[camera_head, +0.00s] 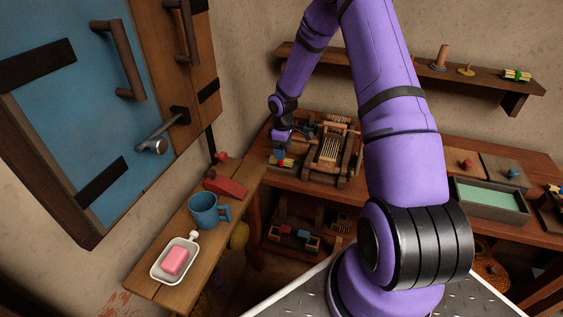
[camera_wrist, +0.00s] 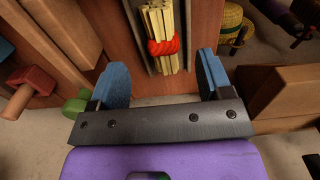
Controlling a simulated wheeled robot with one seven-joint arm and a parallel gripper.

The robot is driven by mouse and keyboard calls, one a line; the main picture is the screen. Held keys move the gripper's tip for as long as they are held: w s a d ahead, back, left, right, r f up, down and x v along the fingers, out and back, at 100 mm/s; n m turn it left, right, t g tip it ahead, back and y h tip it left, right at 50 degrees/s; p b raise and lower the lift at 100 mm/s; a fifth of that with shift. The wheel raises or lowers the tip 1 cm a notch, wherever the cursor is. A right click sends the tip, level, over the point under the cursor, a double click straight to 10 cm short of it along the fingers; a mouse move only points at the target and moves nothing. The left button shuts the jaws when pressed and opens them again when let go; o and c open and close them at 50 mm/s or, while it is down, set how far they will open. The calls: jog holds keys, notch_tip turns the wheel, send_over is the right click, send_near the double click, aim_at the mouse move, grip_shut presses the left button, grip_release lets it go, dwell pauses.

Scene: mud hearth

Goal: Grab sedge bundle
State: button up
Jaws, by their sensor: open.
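A bundle of pale yellow stalks tied with a red band (camera_wrist: 162,42) shows in the wrist view, lying in a narrow slot between wooden sides. My gripper (camera_wrist: 163,65) is open, with one blue finger on each side of the line to the bundle's near end. The bundle sits ahead of and between the fingers, and I see no contact. In the head view my gripper (camera_head: 281,146) points down at the left end of the back bench, and a little of the red and yellow bundle (camera_head: 280,161) shows just under it. Another bundle, tied in green (camera_head: 517,75), lies on the wall shelf.
A wooden slatted device (camera_head: 331,150) stands right of my gripper on the bench. A blue mug (camera_head: 205,211), a red wedge-shaped block (camera_head: 225,185) and a white soap dish (camera_head: 158,274) are on the left side table. A green-lined tray (camera_head: 489,214) is at right.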

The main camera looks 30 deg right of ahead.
jog(key=f, duration=0.4)
jog(key=shift+s+f, duration=0.25)
jog(key=shift+f, duration=0.1)
jog(key=c, duration=1)
jog(key=shift+r, duration=0.15)
